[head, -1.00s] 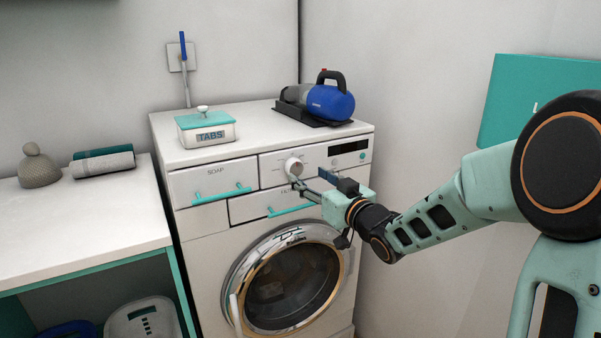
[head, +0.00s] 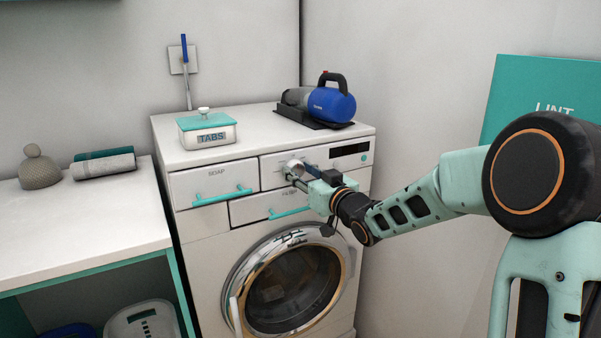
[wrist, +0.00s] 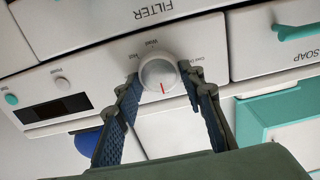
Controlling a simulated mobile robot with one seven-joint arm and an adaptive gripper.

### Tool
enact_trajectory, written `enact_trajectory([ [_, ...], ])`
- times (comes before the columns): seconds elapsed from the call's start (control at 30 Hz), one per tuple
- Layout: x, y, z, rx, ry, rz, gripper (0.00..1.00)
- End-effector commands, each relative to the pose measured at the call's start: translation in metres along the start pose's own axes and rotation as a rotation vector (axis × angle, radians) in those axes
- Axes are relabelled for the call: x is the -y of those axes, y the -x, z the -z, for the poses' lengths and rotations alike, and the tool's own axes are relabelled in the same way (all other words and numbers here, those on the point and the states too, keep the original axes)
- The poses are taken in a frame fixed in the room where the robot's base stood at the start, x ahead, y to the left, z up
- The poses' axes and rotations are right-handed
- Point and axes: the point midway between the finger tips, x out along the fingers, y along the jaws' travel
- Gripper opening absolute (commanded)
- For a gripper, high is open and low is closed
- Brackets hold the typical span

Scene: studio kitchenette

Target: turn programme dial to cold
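The programme dial (head: 294,167) is a round pale knob on the upper front of the washing machine (head: 206,232). In the wrist view the dial (wrist: 159,72) shows a red pointer mark toward the bottom of the picture. Small labels are printed around its top side; one reads like "Cold", but they are too small to read surely. My gripper (wrist: 158,77) is open, one fingertip on each side of the dial. I cannot tell whether either fingertip touches it. In the head view my gripper (head: 299,174) reaches the dial from the right and partly hides it.
The soap drawer (head: 214,182) and filter drawer (head: 270,206) have teal handles close to the dial. A dark display (head: 349,149) lies to its right. A tabs box (head: 207,131) and a blue handheld vacuum (head: 330,105) stand on top. A wall is at the right.

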Motion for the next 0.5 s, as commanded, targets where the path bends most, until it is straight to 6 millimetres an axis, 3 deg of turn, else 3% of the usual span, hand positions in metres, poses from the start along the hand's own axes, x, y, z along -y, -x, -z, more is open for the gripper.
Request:
enact_trajectory([
  [0.13,0.0,0.0001,0.0,0.0,0.0,0.0,0.12],
  [0.5,-0.0005,0.0002,0.0018,0.0,-0.079,0.0,0.12],
])
